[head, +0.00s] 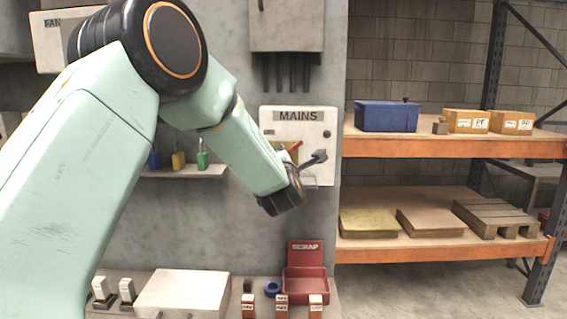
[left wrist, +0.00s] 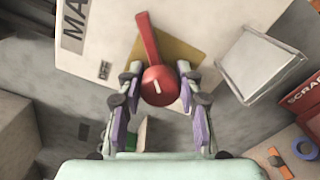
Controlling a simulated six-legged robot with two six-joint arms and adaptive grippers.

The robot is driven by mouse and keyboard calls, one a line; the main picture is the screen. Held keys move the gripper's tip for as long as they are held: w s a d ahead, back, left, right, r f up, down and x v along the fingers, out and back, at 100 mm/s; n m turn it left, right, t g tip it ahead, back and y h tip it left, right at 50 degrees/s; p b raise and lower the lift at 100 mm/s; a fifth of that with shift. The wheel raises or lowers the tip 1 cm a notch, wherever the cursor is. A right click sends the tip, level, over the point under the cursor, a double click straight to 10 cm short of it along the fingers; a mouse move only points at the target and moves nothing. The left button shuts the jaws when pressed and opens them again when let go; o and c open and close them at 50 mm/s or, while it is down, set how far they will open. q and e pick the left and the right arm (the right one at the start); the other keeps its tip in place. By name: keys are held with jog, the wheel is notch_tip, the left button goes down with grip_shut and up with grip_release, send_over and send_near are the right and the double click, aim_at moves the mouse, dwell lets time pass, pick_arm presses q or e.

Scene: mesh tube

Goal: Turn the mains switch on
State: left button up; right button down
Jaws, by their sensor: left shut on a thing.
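The grey mains box (head: 318,117) is on the wall behind my left arm. Its red lever with a round knob (left wrist: 157,84) sits on a yellow plate (left wrist: 184,52) in the left wrist view. My left gripper (left wrist: 158,72) has one finger on each side of the knob and is shut on it. The lever's arm points away from the gripper, toward the top of that view. In the head view, my arm hides most of the lever and plate. A small label (left wrist: 103,71) beside the plate is too blurred to read surely. My right gripper is not in view.
A red SCRAP bin (head: 305,285) stands on the bench below, with small labelled blocks nearby. Shelves (head: 445,149) at the right hold a blue box (head: 388,116) and cartons. A grey box with cables (head: 287,25) hangs above the mains box.

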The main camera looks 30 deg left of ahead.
pick_arm(q)
jog(key=m, duration=0.3)
jog(key=shift+m, duration=0.3)
jog(key=m, duration=0.4)
jog(key=shift+f+p, duration=0.1)
jog(key=shift+p, duration=0.25)
jog(key=shift+m, duration=0.3)
jog(key=o, duration=1.2)
jog(key=v, duration=1.2)
